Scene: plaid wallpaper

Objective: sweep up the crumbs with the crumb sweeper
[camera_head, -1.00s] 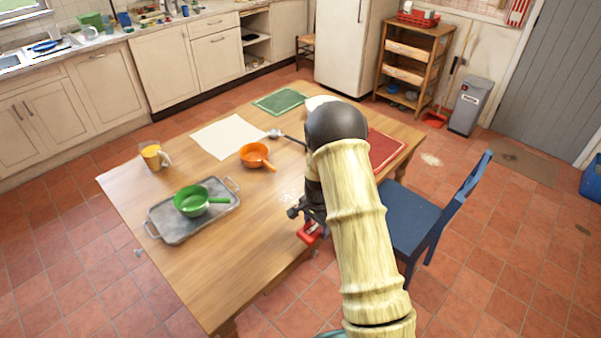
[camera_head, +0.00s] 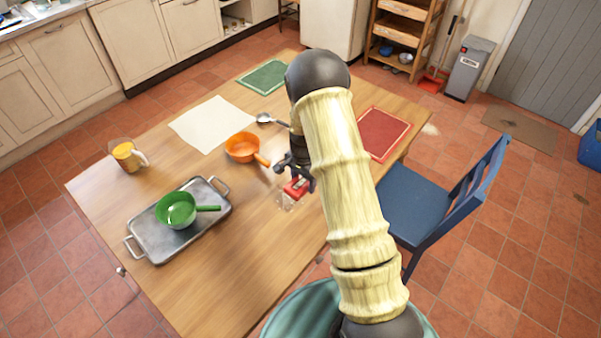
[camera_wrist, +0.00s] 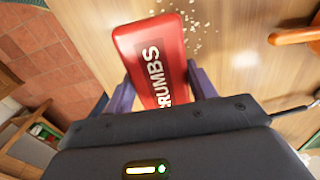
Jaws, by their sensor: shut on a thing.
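Pale crumbs (camera_wrist: 197,25) lie on the wood just beyond the sweeper's far end in the wrist view. In the head view a faint patch of crumbs (camera_head: 284,203) shows beside the sweeper. I cannot tell whether the sweeper touches the table.
An orange pan (camera_head: 241,148) lies left of the sweeper, its handle pointing toward it. A metal tray (camera_head: 155,246) bears a green pan (camera_head: 175,210). A ladle (camera_head: 265,118) lies farther back. A blue chair (camera_head: 425,205) stands at the right. The near tabletop is clear.

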